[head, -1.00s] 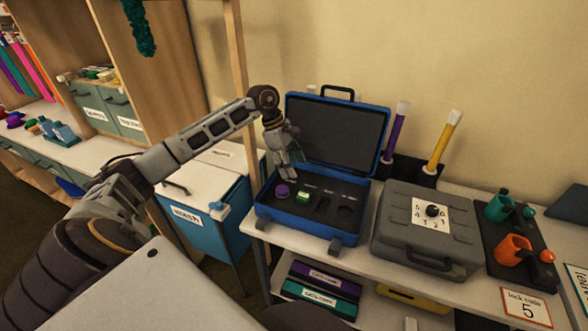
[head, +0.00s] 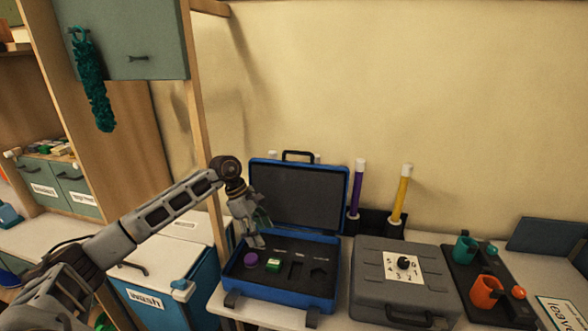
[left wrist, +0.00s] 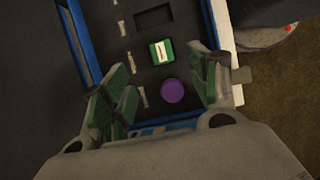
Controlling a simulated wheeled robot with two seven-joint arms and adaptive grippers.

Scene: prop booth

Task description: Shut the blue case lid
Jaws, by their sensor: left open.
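The blue case (head: 283,292) stands on the white table with its lid (head: 298,196) standing open, upright at the back. Its dark foam tray holds a purple round piece (head: 251,259) and a green block (head: 273,265); other cutouts are empty. My left gripper (head: 258,240) is open above the left part of the case, close to the lid's left side. In the left wrist view its green-padded fingers (left wrist: 165,92) are spread either side of the purple piece (left wrist: 172,91), with the green block (left wrist: 161,52) just beyond. I cannot tell whether a finger touches the case. My right gripper is out of view.
A grey case (head: 405,290) with a dial stands just right of the blue case. Behind it are a purple tube (head: 356,190) and a yellow tube (head: 402,195) in a dark holder. Teal and orange mugs (head: 486,291) are at the right. A blue bin (head: 160,300) is at the left.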

